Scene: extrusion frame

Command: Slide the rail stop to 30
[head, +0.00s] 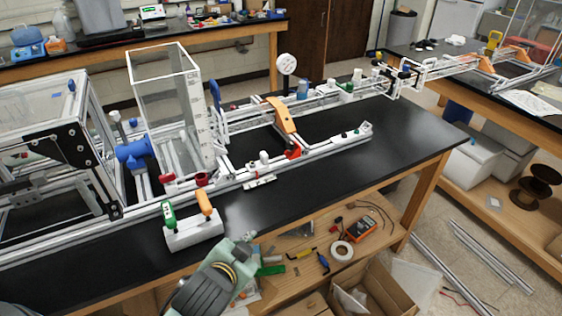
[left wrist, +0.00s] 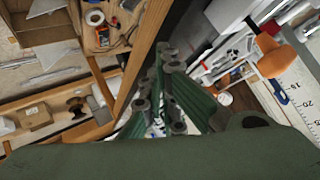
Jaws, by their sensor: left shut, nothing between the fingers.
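A light rail (head: 325,147) runs along the black bench, with an orange bracket (head: 285,118), a small red block (head: 292,152) and a white knobbed piece (head: 264,158) on or beside it. I cannot tell for certain which of these is the rail stop. My left gripper (head: 246,240) is in front of the bench's front edge, well apart from the rail. Its fingers (left wrist: 166,75) are together with nothing between them in the left wrist view. My right gripper is out of view.
A white block with green and orange handles (head: 194,232) stands at the bench's front edge. A tall clear box (head: 168,105) and a metal frame (head: 75,140) stand behind. The black bench top (head: 400,125) is clear at the right. A lower shelf holds tape (head: 342,251) and tools.

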